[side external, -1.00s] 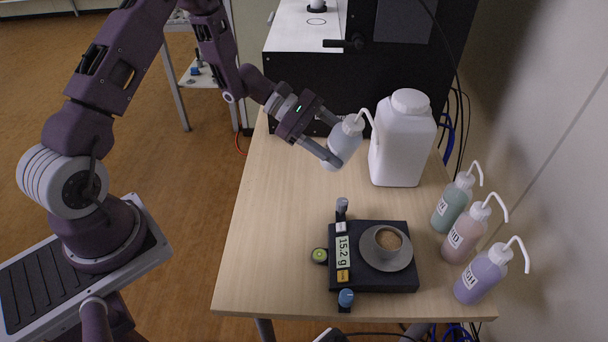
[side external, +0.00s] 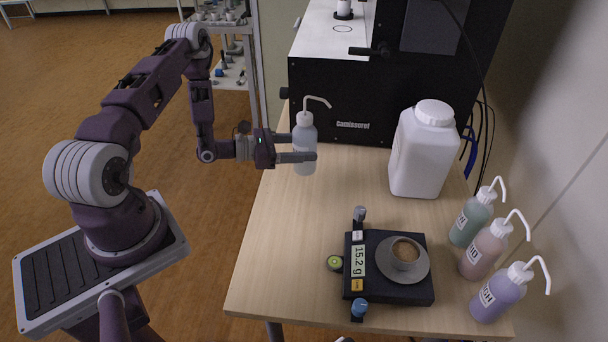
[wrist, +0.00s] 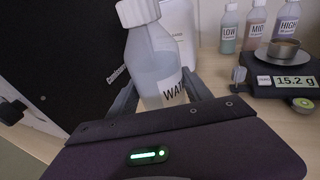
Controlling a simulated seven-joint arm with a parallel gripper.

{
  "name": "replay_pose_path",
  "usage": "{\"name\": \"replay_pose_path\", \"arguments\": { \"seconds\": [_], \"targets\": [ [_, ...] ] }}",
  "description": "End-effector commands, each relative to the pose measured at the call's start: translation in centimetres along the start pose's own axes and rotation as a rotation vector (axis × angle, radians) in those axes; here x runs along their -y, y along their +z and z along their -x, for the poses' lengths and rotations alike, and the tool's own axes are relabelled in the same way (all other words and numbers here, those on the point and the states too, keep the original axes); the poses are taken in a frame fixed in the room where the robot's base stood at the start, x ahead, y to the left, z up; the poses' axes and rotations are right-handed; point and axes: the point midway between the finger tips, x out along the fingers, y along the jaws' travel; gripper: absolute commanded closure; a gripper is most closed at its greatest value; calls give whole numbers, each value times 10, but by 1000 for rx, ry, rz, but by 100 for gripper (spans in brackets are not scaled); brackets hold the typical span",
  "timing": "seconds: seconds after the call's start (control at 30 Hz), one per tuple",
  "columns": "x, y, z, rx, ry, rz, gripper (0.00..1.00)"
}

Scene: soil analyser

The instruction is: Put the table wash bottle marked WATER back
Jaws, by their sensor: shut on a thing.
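The wash bottle (side external: 304,146) is translucent white with a white cap and bent spout. In the wrist view the wash bottle (wrist: 155,65) shows a label starting "WA", the rest cut off by my gripper. My gripper (side external: 298,147) is shut on its body and holds it upright near the table's far left edge. I cannot tell whether its base touches the table. In the wrist view the gripper's fingers (wrist: 160,95) are on either side of the bottle.
A large white jug (side external: 422,150) stands right of the bottle. A black analyser (side external: 350,100) is behind. Three wash bottles, green (side external: 472,218), pink (side external: 484,252) and purple (side external: 500,295), line the right edge. A scale (side external: 390,285) carries a cup of soil (side external: 405,250). The table's left middle is clear.

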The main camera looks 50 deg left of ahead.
Motion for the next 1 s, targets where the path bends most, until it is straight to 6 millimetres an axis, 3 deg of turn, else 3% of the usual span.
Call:
{"name": "replay_pose_path", "arguments": {
  "seconds": [0.3,0.63,0.67,0.77,1.0],
  "targets": [
    [1,-55,-10,3,-3,-2,65],
    [0,-61,-11,2,-4,-3,65],
    [1,-62,-10,0,-4,-3,40],
    [1,-61,-10,0,-4,-3,21],
    [1,-61,-10,0,-4,-3,21]
  ]
}}
